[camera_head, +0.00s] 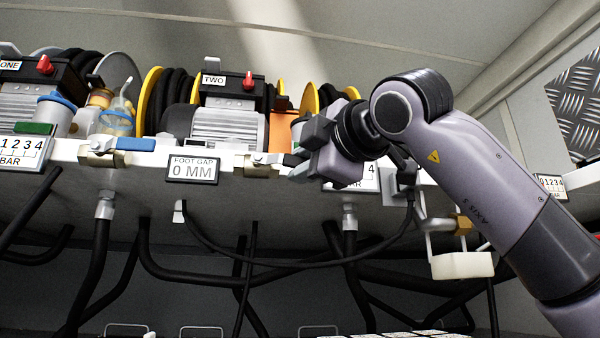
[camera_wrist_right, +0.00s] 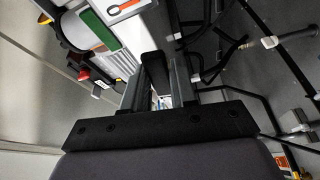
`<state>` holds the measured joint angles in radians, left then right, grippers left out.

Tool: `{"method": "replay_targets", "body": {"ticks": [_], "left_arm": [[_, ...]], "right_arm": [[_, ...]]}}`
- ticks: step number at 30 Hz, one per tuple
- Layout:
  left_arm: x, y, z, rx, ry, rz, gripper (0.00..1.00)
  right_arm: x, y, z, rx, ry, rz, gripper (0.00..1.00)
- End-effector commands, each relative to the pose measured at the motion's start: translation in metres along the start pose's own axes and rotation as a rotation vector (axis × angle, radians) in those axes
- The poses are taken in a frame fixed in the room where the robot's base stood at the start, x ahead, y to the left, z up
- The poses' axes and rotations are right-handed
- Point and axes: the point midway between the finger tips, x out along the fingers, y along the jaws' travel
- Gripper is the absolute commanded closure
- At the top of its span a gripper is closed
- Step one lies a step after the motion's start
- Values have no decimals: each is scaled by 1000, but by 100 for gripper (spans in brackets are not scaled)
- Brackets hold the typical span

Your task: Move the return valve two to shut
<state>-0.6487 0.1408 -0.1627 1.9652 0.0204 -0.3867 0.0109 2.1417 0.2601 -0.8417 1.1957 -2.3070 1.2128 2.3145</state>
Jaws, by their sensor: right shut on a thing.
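The valve under the pump marked TWO (camera_head: 228,128) has a brass body (camera_head: 257,166) on the front of the white rail. Its lever runs to the right, roughly along the rail, into my right gripper (camera_head: 293,164). The right gripper is shut on this lever, and its fingers and palm hide most of the handle. In the right wrist view, the gripper (camera_wrist_right: 158,85) shows its two fingers close together, with a small bit of blue between them. No label naming the valve is readable. My left gripper is not in view.
A similar valve with a blue handle (camera_head: 136,144) sits on the rail at left. A gauge plate (camera_head: 352,184) is partly behind my gripper. Black hoses (camera_head: 190,276) hang below.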

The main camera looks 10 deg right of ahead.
Motion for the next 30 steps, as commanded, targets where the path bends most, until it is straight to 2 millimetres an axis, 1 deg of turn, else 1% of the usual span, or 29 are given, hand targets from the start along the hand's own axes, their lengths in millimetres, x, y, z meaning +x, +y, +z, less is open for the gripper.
{"method": "replay_targets", "body": {"ticks": [1,3,9,18,30], "left_arm": [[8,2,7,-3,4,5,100],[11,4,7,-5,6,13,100],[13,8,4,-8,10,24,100],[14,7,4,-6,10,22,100],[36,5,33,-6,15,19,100]], "right_arm": [[0,-11,0,28,3,7,100],[0,-13,-1,69,3,21,100],[0,-12,-1,123,2,41,100],[0,-12,-1,127,2,43,100],[1,-28,-5,295,4,104,100]]}}
